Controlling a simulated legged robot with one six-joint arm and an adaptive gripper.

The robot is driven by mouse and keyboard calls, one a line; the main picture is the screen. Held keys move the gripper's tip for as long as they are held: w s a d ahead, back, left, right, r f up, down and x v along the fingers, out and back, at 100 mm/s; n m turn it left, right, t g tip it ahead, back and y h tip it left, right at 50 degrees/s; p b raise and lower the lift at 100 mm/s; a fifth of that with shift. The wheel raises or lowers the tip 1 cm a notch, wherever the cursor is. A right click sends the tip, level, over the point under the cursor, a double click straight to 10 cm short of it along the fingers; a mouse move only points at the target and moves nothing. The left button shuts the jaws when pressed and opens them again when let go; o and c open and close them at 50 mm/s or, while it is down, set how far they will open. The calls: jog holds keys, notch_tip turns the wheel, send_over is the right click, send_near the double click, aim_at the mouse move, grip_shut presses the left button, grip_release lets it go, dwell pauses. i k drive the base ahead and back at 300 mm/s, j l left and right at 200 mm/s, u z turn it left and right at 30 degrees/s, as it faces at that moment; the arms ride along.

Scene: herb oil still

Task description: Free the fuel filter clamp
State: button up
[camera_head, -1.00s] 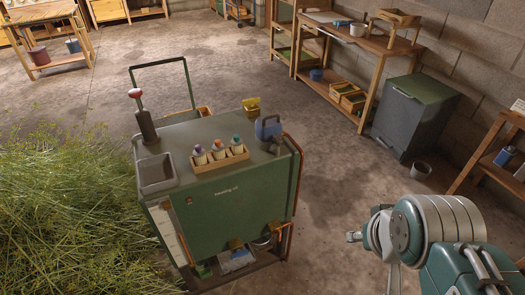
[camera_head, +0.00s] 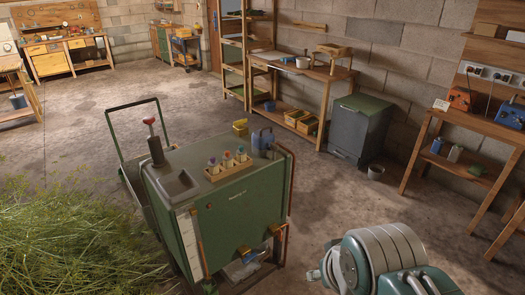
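A green heating oil cart (camera_head: 235,215) stands in the middle of the floor. Brass-coloured fittings (camera_head: 245,254) show low on its front right, with an orange-red pipe (camera_head: 286,240) at the corner. The fuel filter clamp cannot be made out among these small parts. My arm reaches in at the lower right, to the right of the cart and apart from it. Its gripper end is not in view.
Cut herbs (camera_head: 70,240) lie at left.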

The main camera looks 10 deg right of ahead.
aim_at(274, 147)
jog(key=i+l+u, duration=0.15)
jog(key=i, duration=0.4)
jog(key=i+l+u, duration=0.1)
jog(key=i+l, duration=0.35)
jog(key=i+l+u, duration=0.15)
jog(key=i+l, duration=0.25)
jog(key=i, duration=0.15)
